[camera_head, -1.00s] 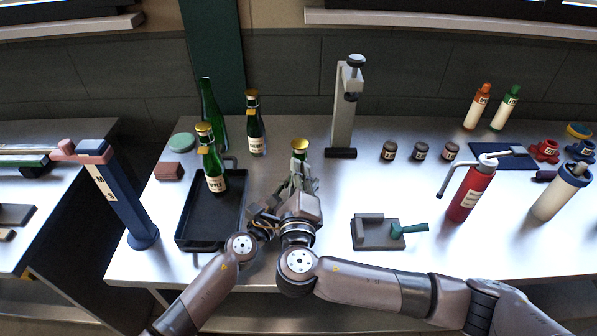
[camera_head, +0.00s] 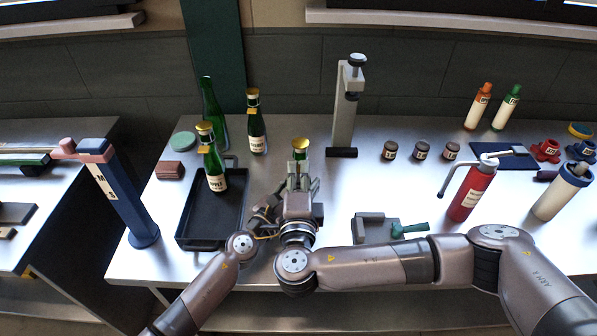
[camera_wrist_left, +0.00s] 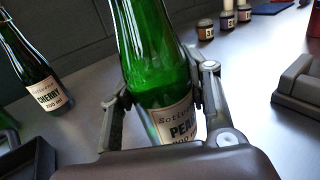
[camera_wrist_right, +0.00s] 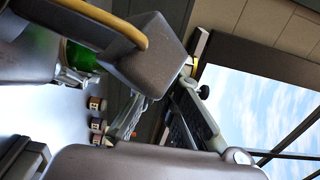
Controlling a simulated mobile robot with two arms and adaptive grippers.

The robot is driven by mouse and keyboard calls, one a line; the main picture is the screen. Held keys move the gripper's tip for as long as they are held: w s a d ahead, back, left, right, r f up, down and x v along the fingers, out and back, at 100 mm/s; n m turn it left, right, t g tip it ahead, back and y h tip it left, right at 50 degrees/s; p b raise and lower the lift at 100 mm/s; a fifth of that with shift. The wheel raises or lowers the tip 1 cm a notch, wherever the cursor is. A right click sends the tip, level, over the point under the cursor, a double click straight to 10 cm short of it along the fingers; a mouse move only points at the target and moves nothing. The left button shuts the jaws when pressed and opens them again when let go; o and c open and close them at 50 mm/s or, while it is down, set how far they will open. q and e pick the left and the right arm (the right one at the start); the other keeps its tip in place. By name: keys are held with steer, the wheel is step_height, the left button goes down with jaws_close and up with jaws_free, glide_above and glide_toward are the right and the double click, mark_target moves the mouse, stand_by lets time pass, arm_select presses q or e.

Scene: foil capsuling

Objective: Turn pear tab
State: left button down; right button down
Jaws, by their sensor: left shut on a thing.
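The pear bottle (camera_wrist_left: 150,50) is green with a cream PEAR label; its gold top (camera_head: 300,143) shows in the head view. My left gripper (camera_wrist_left: 160,90) is shut on the bottle's body, one finger on each side, and the bottle is roughly upright. In the head view my left gripper (camera_head: 265,208) is partly covered by the right one. My right gripper (camera_head: 298,178) is in front of the bottle, just below its gold top. In the right wrist view its fingers (camera_wrist_right: 160,105) look apart with nothing clear between them. The tab cannot be made out.
A black tray (camera_head: 207,243) holding the apple bottle (camera_head: 213,172) is to the left. The cherry bottle (camera_head: 256,130) and another green bottle (camera_head: 212,105) stand behind. A grey press stand (camera_head: 344,120) rises behind right; a grey block with green handle (camera_head: 375,228) lies at right.

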steer(key=shift+s+a, duration=0.1)
steer(key=c, duration=1.8)
jaws_free()
steer(key=s, duration=1.1)
steer(key=shift+s, duration=0.4)
arm_select(q)
steer(key=c, duration=0.8)
jaws_free()
steer(key=shift+o, duration=0.2)
